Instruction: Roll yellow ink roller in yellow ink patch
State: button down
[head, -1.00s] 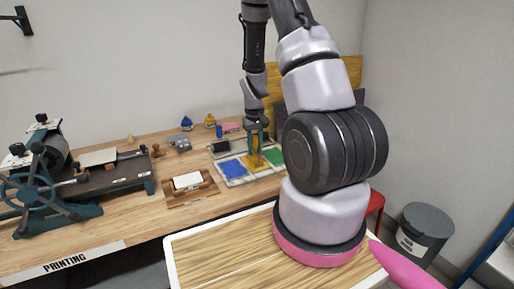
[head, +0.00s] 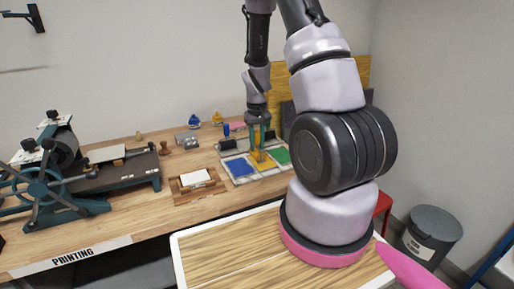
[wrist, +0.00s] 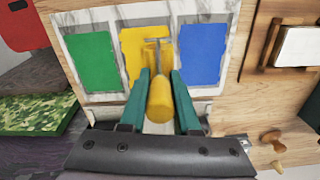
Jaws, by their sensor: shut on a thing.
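My gripper (wrist: 160,80) has two teal fingers. It is shut on the yellow ink roller (wrist: 159,100), whose yellow handle lies between the fingers in the wrist view. The roller's thin metal frame points toward the yellow ink patch (wrist: 132,45), the middle of three patches. In the head view my gripper (head: 260,134) is over the tray, with the yellow roller (head: 257,154) below it at the yellow patch (head: 266,166). I cannot tell whether the roller's drum touches the ink. The handle and fingers hide part of the patch.
The blue patch (wrist: 201,54) and green patch (wrist: 92,62) flank the yellow one on the marbled tray. A wooden block with white paper (head: 195,178) lies left of the tray. A printing press (head: 60,165) stands farther left. Small ink bottles (head: 194,121) stand behind.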

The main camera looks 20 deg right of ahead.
aim_at(257, 131)
jog(key=shift+r, duration=2.45)
